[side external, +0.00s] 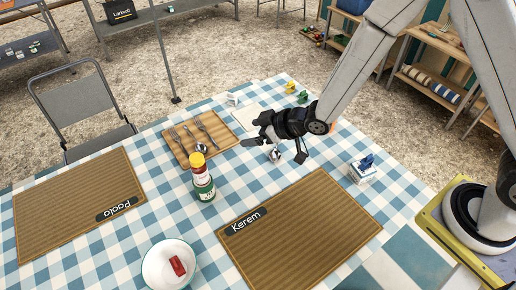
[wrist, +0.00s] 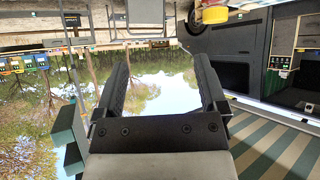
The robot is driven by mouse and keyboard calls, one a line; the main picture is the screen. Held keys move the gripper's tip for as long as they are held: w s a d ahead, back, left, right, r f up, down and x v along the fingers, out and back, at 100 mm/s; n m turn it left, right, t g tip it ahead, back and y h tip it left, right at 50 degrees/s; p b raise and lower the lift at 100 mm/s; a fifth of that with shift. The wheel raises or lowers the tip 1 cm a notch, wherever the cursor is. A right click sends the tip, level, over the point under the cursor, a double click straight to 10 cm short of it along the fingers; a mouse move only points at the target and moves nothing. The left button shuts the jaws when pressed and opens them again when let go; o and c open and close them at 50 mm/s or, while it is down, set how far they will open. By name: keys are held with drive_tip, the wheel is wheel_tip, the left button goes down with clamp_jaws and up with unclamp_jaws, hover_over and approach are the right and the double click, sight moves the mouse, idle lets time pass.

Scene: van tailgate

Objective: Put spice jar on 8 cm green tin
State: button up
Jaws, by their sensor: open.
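The spice jar (side external: 198,170), with a yellow top and a red and white body, stands upright on top of the green tin (side external: 204,191), which has a pale label. The tin rests on the checked tablecloth between the two placemats. My gripper (side external: 274,149) is open and empty, to the right of the jar and apart from it. In the wrist view my gripper (wrist: 160,60) has its fingers spread with nothing between them.
A wooden tray (side external: 190,135) with cutlery lies behind the jar. Placemats marked Paola (side external: 75,205) and Kerem (side external: 300,235) lie to either side. A white plate (side external: 165,270) with a red item is in front. A blue-and-white box (side external: 363,172) stands at right.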

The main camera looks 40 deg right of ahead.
drive_tip(key=s+d+r+m+g+h, duration=0.2)
drive_tip(key=s+d, duration=0.1)
drive_tip(key=d, duration=0.3)
drive_tip(key=s+d+r+m+g+h, duration=0.1)
drive_tip(key=s+d+r+m+h, duration=0.15)
drive_tip(key=d, duration=0.35)
drive_tip(key=s+d+r+m+g+h, duration=0.1)
drive_tip(key=s+d+r+m+g, duration=0.1)
drive_tip(key=s+d, duration=0.4)
drive_tip(key=s+g, duration=0.1)
drive_tip(key=s, duration=0.4)
drive_tip(key=shift+s+r+g, duration=0.2)
drive_tip(key=shift+s+g, duration=0.05)
drive_tip(key=shift+g, duration=0.15)
